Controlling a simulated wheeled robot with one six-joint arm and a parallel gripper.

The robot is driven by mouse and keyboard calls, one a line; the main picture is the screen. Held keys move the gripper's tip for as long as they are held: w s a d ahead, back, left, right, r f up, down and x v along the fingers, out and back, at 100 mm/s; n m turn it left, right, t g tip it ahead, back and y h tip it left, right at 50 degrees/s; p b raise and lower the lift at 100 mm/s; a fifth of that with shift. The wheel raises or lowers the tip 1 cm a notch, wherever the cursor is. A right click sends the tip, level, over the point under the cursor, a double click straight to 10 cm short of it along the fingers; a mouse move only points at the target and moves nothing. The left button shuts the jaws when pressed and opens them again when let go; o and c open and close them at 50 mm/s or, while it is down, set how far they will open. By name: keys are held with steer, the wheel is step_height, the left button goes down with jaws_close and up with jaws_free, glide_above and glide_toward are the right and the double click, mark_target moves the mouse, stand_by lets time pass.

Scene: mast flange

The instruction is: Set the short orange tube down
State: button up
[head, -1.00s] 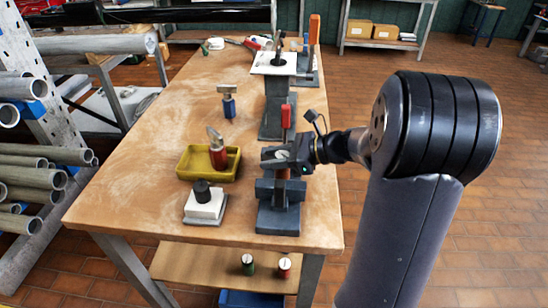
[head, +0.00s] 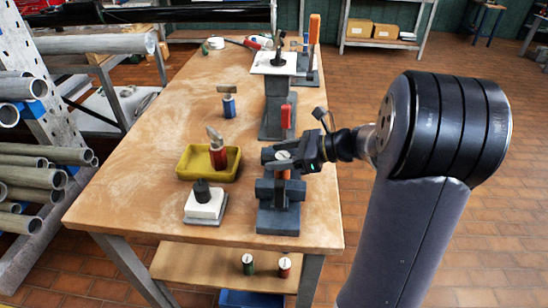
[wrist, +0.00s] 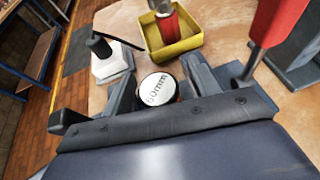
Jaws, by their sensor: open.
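The short orange tube (head: 284,173) stands upright in the dark grey clamp block (head: 278,219) at the near right of the bench. Its round white top, marked "60mm", shows in the wrist view (wrist: 157,89). My gripper (head: 274,159) is open around the tube's upper end, one finger on each side. In the wrist view my gripper (wrist: 160,80) shows a gap beside the cap. The fingers hide part of the tube, and its lower end sits inside the block.
A yellow tray (head: 190,175) holds a red tool. A white block with a black knob (head: 204,204) stands nearer. A blue-handled tool (head: 229,105) and a grey column (head: 275,118) stand farther back. A red upright handle (head: 288,117) is close behind my gripper. The bench's left side is clear.

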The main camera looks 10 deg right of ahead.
steer(key=v, duration=1)
steer(key=shift+s+p, duration=0.2)
steer(key=shift+p, duration=0.1)
